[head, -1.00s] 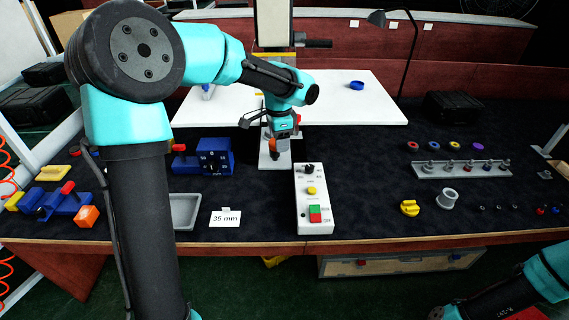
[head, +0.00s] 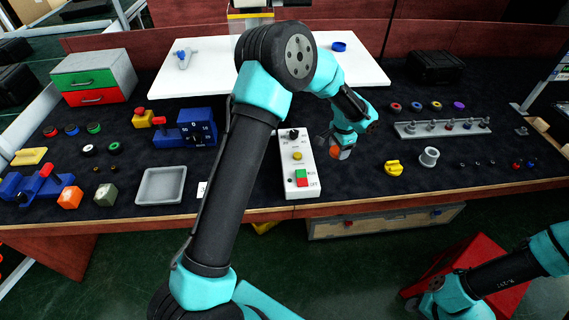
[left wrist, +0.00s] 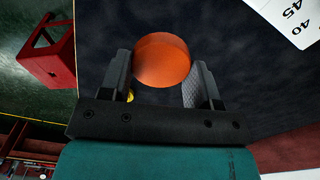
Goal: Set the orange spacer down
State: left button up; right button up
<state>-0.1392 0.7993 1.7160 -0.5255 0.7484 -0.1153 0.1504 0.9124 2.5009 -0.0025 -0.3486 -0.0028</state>
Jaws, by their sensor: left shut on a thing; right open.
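The orange spacer (head: 340,153) is in the jaws of my left gripper (head: 338,146), just right of the white control box, over the dark bench mat. In the left wrist view the spacer (left wrist: 162,60) shows as a round orange face between the two fingers of the left gripper (left wrist: 161,78). The jaws are shut on it. Dark mat shows behind it; whether it touches the mat I cannot tell. My right gripper (head: 411,306) is at the bottom right, off the bench front, empty; its fingers are hard to make out.
The white control box (head: 290,178) stands left of the spacer. A yellow knob (head: 393,168) and a grey ring (head: 429,156) stand to the right. A rack (head: 409,131) of small parts lies behind them. A grey tray (head: 141,197) is left. Mat beside the spacer is bare.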

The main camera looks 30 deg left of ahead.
pick_arm(q)
jog(key=shift+w+d+f, duration=0.25)
jog(key=shift+d+f, duration=0.3)
jog(key=shift+d, duration=0.05)
send_over(337, 174)
jog(key=shift+f, duration=3.15)
jog(key=shift+f, duration=1.85)
jog(key=shift+f, duration=0.15)
jog(key=o, duration=0.9)
